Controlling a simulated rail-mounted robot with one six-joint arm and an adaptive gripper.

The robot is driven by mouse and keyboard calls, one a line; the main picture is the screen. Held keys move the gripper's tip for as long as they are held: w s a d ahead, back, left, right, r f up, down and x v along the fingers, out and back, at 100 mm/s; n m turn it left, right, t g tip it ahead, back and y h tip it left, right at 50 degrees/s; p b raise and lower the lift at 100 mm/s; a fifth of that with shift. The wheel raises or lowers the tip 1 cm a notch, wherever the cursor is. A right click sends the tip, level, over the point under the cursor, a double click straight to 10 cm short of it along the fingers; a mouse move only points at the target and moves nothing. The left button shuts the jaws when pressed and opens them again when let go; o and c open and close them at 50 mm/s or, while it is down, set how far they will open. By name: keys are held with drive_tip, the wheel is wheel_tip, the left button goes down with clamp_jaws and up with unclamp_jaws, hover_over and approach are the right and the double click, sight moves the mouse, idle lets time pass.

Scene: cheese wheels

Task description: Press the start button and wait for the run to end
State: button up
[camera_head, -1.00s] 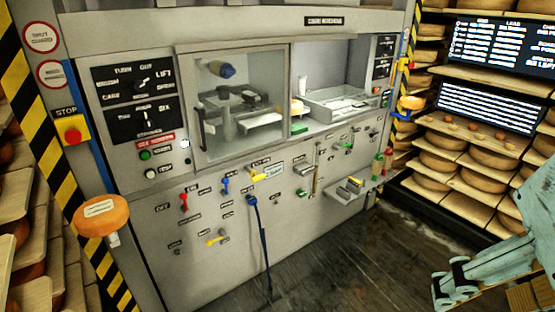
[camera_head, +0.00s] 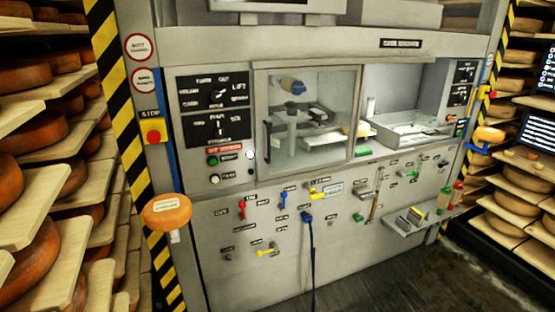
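The machine (camera_head: 230,285) is a large grey cabinet in the middle of the head view. On its left panel, a green button (camera_head: 212,161) sits below a red label strip, with a white button (camera_head: 214,179) beneath it and a pale round one (camera_head: 250,154) to the right. The lettering is too blurred to tell which is the start button. A red stop button (camera_head: 154,136) on a yellow plate is at the left edge of the cabinet. The glass door (camera_head: 310,115) appears shut over the left chamber. My gripper is not in view.
Orange cheese wheels fill the racks at left and right. A round orange thing (camera_head: 167,211) sticks out at the machine's left corner. A small shelf (camera_head: 425,218) juts out at the lower right. A blue hose (camera_head: 311,255) hangs in front. Dark floor (camera_head: 450,280) at the lower right is clear.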

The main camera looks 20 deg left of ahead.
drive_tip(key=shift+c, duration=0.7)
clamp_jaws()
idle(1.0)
